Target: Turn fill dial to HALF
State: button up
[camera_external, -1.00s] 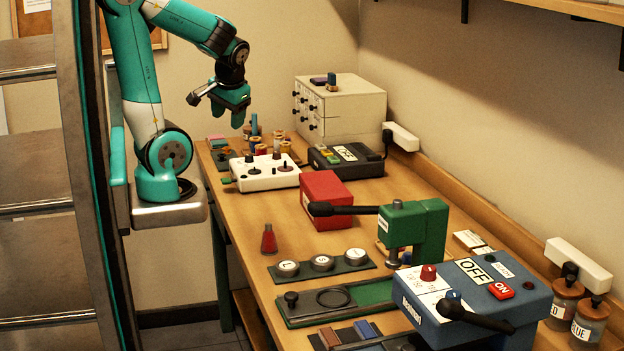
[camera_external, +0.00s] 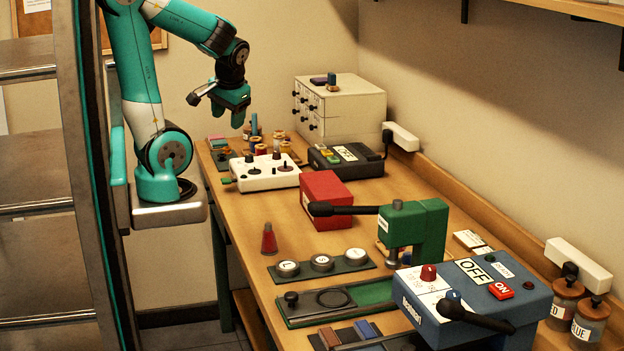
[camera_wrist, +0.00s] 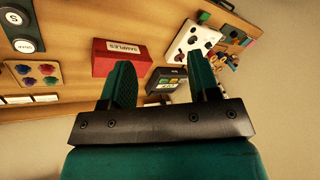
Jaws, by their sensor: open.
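A white control box (camera_external: 262,183) stands on the far half of the table, with a dark round knob (camera_external: 249,158) and spindles on top. Its lettering is too small to read, so I cannot tell which knob is the fill dial or where it points. The white box also shows in the wrist view (camera_wrist: 180,47), beyond the right finger. My gripper (camera_external: 236,121) is open and empty, held in the air above the far left of the table, apart from everything. In the wrist view my gripper (camera_wrist: 160,66) shows two spread fingers.
A green press (camera_external: 420,225) and a blue machine with a red knob (camera_external: 428,273) are nearer the camera.

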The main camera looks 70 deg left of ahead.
jog(key=w+a+r+h+b, duration=0.2)
jog(key=w+a+h, duration=0.1)
jog(key=w+a, duration=1.5)
jog(key=m+h+b, duration=0.1)
jog(key=m+b, duration=0.2)
send_over(249, 158)
jog(key=a, duration=0.1)
notch_tip(249, 158, down, 11)
jog(key=shift+n, duration=0.3)
notch_tip(249, 158, down, 17)
jog(key=shift+w+a+r+p, duration=0.1)
jog(key=shift+w+a+p, duration=0.05)
jog(key=shift+p, duration=0.85)
jog(key=c, duration=0.9)
